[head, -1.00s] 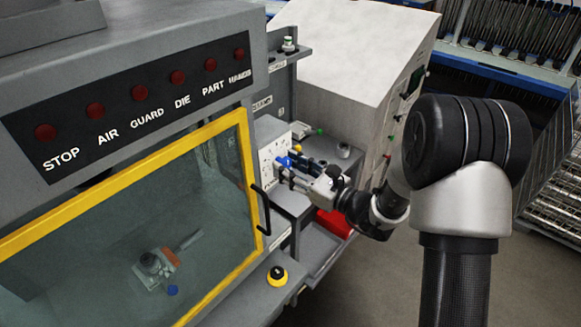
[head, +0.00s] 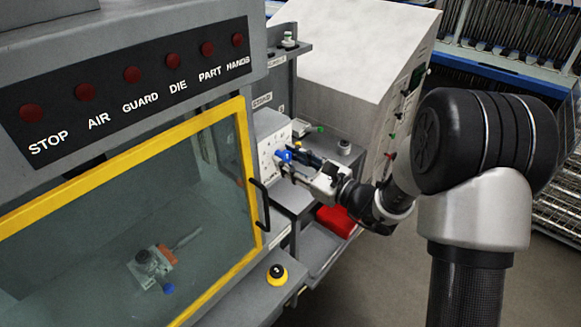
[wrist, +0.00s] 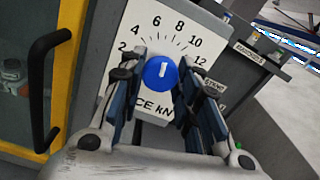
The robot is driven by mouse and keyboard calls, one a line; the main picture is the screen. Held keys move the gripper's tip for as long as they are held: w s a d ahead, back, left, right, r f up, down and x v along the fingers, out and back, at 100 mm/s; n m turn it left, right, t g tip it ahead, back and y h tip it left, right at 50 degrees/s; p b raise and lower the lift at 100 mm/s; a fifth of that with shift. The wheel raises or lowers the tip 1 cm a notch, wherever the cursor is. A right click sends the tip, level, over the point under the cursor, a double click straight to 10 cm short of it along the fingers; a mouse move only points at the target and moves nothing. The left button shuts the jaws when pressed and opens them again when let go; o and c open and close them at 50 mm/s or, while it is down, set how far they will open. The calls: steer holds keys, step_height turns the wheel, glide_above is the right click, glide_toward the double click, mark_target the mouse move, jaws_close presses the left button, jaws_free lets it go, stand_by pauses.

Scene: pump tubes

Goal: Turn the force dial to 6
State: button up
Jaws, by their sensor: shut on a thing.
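The force dial is a round blue knob (wrist: 160,72) with a short white mark, on a white scale plate (wrist: 138,34) that reads 2, 4, 6, 8, 10, 12 above "FORCE kN", the first letters partly hidden. The white mark points nearly straight up in the wrist view, toward the 6; its exact reading is hard to tell. My gripper (wrist: 160,78) is shut on the blue knob, one dark finger on each side. In the head view my gripper (head: 292,163) reaches the plate from the right, and the knob (head: 283,156) shows at its fingertips.
A yellow-framed guard window (head: 244,165) with a black handle (head: 262,205) is left of the dial. A yellow-and-black button (head: 277,274) sits below. A grey-white cabinet (head: 345,60) stands behind, and a red bin (head: 337,220) lies under my arm.

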steer(key=shift+f+n+b, duration=0.1)
steer(key=shift+n+b, duration=1.4)
steer(key=shift+b, duration=0.45)
steer(key=o, duration=1.1)
steer(key=v, duration=1.2)
